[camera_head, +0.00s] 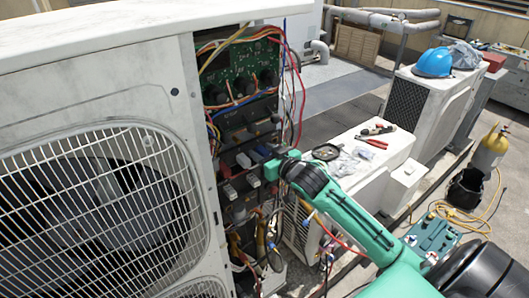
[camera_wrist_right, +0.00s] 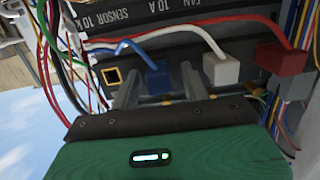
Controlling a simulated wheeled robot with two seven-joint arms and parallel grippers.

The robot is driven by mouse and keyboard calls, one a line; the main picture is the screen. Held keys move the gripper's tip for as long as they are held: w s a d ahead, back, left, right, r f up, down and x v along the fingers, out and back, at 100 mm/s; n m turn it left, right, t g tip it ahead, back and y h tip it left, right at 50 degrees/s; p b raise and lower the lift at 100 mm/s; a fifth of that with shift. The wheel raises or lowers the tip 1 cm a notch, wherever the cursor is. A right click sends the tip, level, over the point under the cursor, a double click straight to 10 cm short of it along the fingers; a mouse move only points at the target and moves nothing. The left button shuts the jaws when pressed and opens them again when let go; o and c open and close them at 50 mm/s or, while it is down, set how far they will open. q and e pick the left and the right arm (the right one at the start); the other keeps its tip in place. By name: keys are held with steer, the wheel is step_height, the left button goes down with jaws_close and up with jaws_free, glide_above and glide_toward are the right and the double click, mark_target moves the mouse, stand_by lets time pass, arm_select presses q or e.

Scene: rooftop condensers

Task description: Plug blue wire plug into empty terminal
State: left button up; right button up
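The blue wire plug (camera_wrist_right: 157,76) shows in the right wrist view at the dark terminal panel, with a blue wire running off to the left. The empty terminal (camera_wrist_right: 111,75), a square socket with a gold rim, is just left of it. My right gripper (camera_wrist_right: 158,92) is open, one finger on each side of the blue plug, with visible gaps between plug and fingers. In the head view my right gripper (camera_head: 272,168) is at the open side of the condenser, hiding part of the terminals. I cannot tell how deep the blue plug sits. My left gripper is out of view.
A white plug (camera_wrist_right: 221,69) and a red plug (camera_wrist_right: 283,59) sit to the right of the blue one. Loose wires (camera_wrist_right: 60,60) hang at the left. The condenser's white casing (camera_head: 110,110) borders the opening. Tools (camera_head: 374,137) lie on a white unit behind.

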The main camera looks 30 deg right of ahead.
steer(key=shift+s, duration=0.1)
steer(key=shift+s+f, duration=0.1)
steer(key=shift+s, duration=0.25)
steer(key=s+d+r+b, duration=0.1)
steer(key=s+b, duration=0.3)
steer(key=s, duration=0.8)
steer(key=shift+s+r, duration=0.35)
steer(key=shift+r, duration=0.3)
